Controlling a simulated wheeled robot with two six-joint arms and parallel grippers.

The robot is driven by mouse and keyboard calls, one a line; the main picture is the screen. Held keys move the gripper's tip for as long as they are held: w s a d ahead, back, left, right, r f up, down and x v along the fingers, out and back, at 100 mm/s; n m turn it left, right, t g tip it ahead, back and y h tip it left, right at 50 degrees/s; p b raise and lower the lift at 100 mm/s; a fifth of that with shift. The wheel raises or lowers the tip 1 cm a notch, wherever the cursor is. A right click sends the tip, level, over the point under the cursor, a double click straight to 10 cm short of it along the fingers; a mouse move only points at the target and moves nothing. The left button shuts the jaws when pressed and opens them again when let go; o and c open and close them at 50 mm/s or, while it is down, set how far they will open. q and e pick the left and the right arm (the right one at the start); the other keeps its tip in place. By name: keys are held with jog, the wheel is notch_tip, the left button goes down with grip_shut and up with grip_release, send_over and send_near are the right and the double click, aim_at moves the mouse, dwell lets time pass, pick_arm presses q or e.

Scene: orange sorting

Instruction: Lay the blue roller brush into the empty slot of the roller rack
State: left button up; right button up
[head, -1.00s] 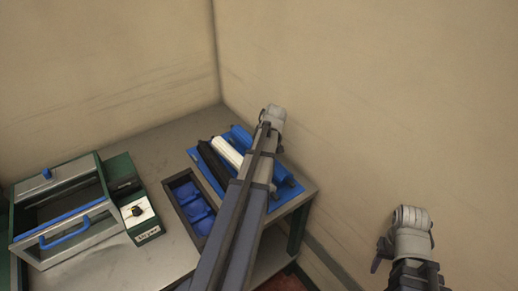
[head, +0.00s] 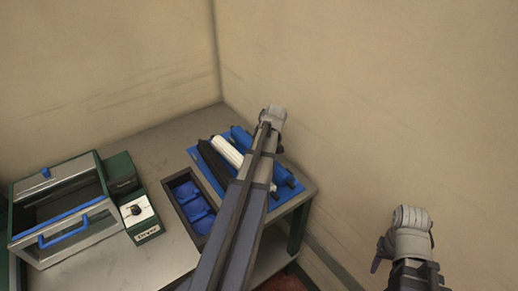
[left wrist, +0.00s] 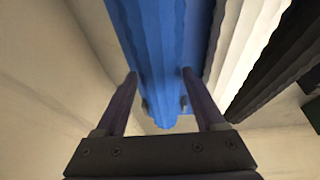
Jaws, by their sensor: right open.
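The blue roller brush (left wrist: 155,45) runs between the two spread fingers of my left gripper (left wrist: 158,78) in the left wrist view. I cannot tell whether the fingers touch it. In the head view my left arm crosses over the roller rack (head: 207,176) and hides part of it and my left fingers. The brush's far part (head: 241,138) shows left of the arm. A white roller (head: 226,152) and a black roller (head: 213,165) lie side by side on the blue rack. My right gripper (head: 405,262) is open, low at the right, away from the table.
A dark bin (head: 176,205) with blue pieces stands left of the rack. A green and grey box with a blue handle (head: 72,232) and a dial unit (head: 139,217) stand further left. Walls close off the back and right. Bare tabletop (head: 160,150) lies behind the bin.

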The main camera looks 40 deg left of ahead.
pick_arm(q)
jog(key=o, duration=0.4)
jog(key=shift+c, duration=0.2)
jog(key=p+v, duration=0.7)
jog(key=v, duration=0.1)
jog(key=shift+f, duration=0.1)
